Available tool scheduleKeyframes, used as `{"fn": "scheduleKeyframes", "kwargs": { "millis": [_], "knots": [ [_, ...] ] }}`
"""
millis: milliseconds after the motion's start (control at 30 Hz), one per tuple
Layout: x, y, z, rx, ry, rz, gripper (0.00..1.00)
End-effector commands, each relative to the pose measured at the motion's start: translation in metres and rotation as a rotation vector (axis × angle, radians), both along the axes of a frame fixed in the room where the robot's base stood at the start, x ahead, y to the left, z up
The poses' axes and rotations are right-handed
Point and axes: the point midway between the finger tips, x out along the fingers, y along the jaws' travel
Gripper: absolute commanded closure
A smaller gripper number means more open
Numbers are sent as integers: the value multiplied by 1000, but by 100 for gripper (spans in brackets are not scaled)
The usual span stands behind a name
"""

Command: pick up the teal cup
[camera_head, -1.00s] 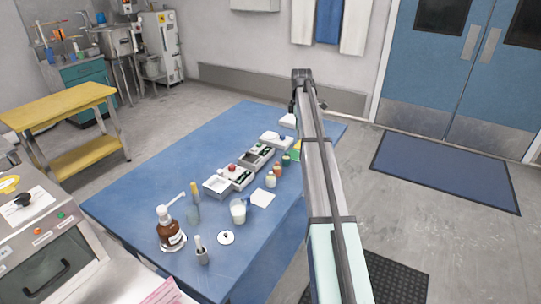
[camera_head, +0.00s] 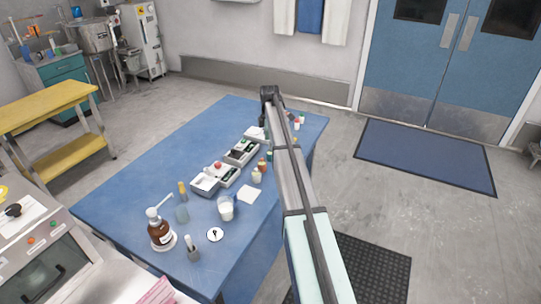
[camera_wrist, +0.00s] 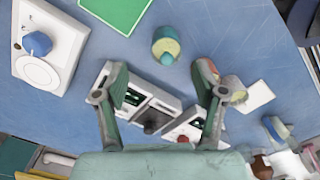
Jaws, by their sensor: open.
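No clearly recognisable teal cup shows. In the wrist view, a small round thing with a yellow-green top and a teal-blue part (camera_wrist: 166,46) stands on the blue table just beyond my fingertips; it may be the cup, but I cannot be sure. My gripper (camera_wrist: 160,76) is open and empty, its two fingers wide apart, with this thing ahead of the gap between them. In the head view, my arm reaches over the far part of the table, my gripper (camera_head: 270,92) is at its far end, and the arm hides things beneath it.
Trays (camera_wrist: 152,112) lie under the fingers. A white device with a blue knob (camera_wrist: 44,68) stands left, a green mat (camera_wrist: 116,10) above. A white sheet (camera_wrist: 256,96) lies right. A beaker (camera_head: 226,208) and a brown bottle (camera_head: 160,232) stand at the near part of the table (camera_head: 120,205).

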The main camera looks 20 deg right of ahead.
Motion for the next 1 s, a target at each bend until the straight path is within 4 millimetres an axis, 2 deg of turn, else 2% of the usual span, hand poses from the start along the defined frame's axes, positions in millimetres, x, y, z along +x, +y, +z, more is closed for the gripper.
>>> {"fn": "scheduleKeyframes", "kwargs": {
  "millis": [267, 433, 600, 833, 867, 1000],
  "knots": [
    [-4, 1, -13, 0, 2, 0, 30],
    [-10, 2, -33, 1, 3, 0, 30],
    [-8, 1, -53, 0, 1, 0, 30],
    [-7, 1, -56, 0, 0, 0, 30],
    [-7, 1, -56, 0, 0, 0, 37],
    [-8, 1, -56, 0, 0, 0, 87]
  ]
}}
